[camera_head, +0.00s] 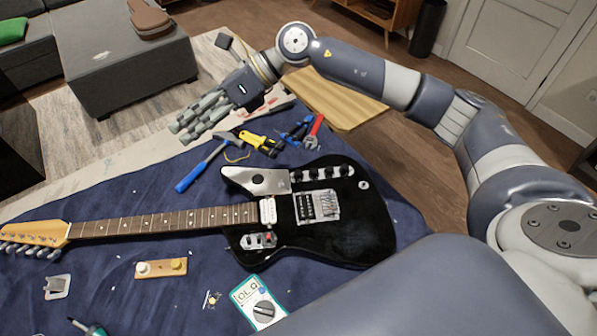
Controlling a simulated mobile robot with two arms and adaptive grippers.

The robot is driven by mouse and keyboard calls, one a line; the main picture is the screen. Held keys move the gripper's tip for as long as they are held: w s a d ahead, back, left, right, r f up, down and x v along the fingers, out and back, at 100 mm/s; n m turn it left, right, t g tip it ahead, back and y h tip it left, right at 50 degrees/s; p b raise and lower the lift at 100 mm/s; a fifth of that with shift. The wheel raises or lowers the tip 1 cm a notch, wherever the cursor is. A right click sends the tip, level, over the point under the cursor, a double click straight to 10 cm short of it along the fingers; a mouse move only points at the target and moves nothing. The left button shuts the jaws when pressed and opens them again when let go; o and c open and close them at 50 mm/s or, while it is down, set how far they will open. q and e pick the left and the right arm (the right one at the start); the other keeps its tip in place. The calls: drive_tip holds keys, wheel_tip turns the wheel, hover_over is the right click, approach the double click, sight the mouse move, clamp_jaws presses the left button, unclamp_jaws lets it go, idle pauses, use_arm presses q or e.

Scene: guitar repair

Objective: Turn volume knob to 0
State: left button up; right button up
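A black electric guitar (345,235) lies flat on a dark blue cloth, its neck pointing left. My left gripper is out of view.
A hammer (201,165), yellow-handled tool (260,142) and red-handled tool (314,131) lie behind the guitar. A teal meter (262,303) with a dial and a small block (160,269) with two round pieces lie in front. My arm spans the right side.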

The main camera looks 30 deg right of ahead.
drive_tip(key=s+d+f+n+g+h, duration=0.1)
drive_tip(key=s+d+f+h, duration=0.1)
drive_tip(key=d+f+h, duration=0.45)
drive_tip(key=m+h+b, duration=0.1)
drive_tip(key=h+b, duration=0.1)
drive_tip(key=h, duration=0.4)
approach(299, 172)
drive_tip(key=shift+g, duration=0.4)
drive_tip(key=f, duration=0.3)
drive_tip(key=f+p, duration=0.1)
drive_tip(key=f, duration=0.4)
drive_tip(key=shift+w+f+p, duration=0.3)
drive_tip(key=shift+w+p, duration=0.05)
drive_tip(key=shift+p, duration=0.05)
clamp_jaws()
